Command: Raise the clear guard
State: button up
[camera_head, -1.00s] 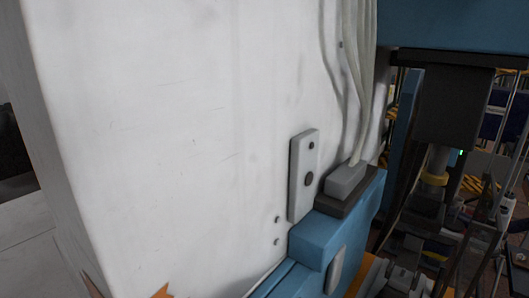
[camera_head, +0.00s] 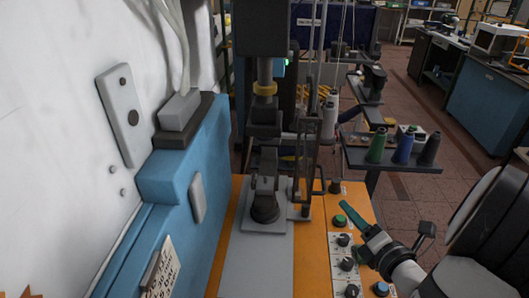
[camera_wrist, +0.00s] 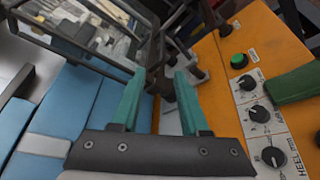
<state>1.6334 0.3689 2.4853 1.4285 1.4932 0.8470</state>
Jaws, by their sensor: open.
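The clear guard (camera_head: 308,140) is a dark-framed panel seen nearly edge-on in the head view, beside the machine's press column. In the wrist view, the guard (camera_wrist: 85,40) fills the upper left, and things behind show through its pane. My gripper (camera_head: 350,215) is at the right of the orange machine bed, in front and to the right of the guard. In the wrist view, my gripper (camera_wrist: 160,78) has two teal fingers apart with nothing held between them. The guard's frame lies just beyond the fingertips; I cannot tell the exact gap.
A control panel (camera_head: 344,265) with knobs and a green button (camera_head: 340,221) lies under my gripper. A grey post with a dark foot (camera_head: 264,208) stands on the bed. The blue housing (camera_head: 175,190) bounds the left. A stand with thread spools (camera_head: 404,148) is behind.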

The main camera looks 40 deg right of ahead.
aim_at(324, 180)
jog(key=x, duration=1.5)
jog(key=shift+w+d+f, duration=0.1)
jog(key=shift+w+d, duration=0.1)
jog(key=shift+d, duration=0.15)
grip_shut()
dwell(0.5)
